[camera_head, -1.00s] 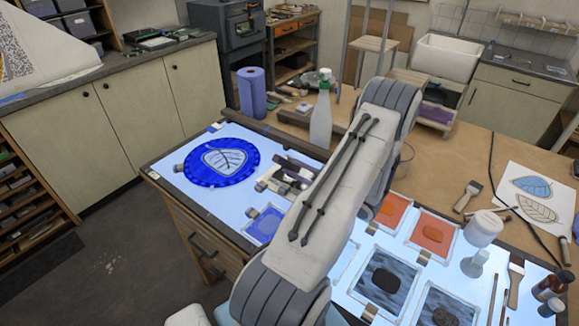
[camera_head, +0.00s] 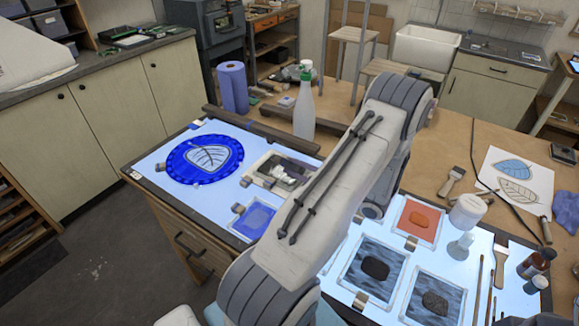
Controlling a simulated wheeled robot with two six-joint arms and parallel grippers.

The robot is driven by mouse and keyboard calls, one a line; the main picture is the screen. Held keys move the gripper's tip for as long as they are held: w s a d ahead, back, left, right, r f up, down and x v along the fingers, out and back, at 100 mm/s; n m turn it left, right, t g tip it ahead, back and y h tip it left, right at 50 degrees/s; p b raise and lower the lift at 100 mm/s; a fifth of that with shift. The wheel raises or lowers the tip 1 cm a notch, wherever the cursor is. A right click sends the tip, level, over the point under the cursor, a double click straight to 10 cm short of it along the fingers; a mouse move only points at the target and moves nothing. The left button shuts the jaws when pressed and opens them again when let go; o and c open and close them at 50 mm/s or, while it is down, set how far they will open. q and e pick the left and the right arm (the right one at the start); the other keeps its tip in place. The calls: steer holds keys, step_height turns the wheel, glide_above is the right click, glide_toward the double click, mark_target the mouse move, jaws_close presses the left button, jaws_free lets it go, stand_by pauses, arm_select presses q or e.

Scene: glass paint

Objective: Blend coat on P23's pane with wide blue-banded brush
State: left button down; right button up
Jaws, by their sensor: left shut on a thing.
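My left arm (camera_head: 318,207) crosses the middle of the view. Its gripper is almost wholly hidden behind the arm links. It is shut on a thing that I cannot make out. A wide flat brush (camera_head: 452,181) lies on the wooden table, and another brush (camera_head: 503,272) lies at the right edge of the light table; I see no clear blue band on either. Panes lie on the light table: a blue one (camera_head: 254,219), an orange one (camera_head: 421,221) and two grey ones with dark patches (camera_head: 375,268) (camera_head: 434,302). No P23 label is readable. My right gripper is not in view.
A round blue leaf pane (camera_head: 178,172) and a framed pane with grey and white patches (camera_head: 281,171) lie at left. A spray bottle (camera_head: 304,110) stands behind. A white jar (camera_head: 466,212), a small bottle (camera_head: 461,246) and brown bottles (camera_head: 536,263) stand at right.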

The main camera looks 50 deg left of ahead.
arm_select(q)
steer(key=shift+d+r+p, duration=0.1)
steer(key=shift+r+p, duration=0.3)
steer(key=shift+r, duration=0.2)
steer(key=shift+w+a+b, duration=0.25)
steer(key=shift+w+a, duration=0.05)
steer(key=shift+w, duration=0.5)
steer(key=shift+w+a+b, duration=0.25)
steer(key=shift+w, duration=0.5)
steer(key=shift+w+a+b, duration=0.25)
steer(key=shift+w+a, duration=0.05)
steer(key=shift+w, duration=0.5)
steer(key=shift+f, duration=0.1)
steer(key=shift+f+b, duration=0.25)
steer(key=shift+b, duration=0.2)
steer(key=shift+f, duration=0.25)
steer(key=shift+a+b, duration=0.1)
steer(key=shift+b, duration=0.2)
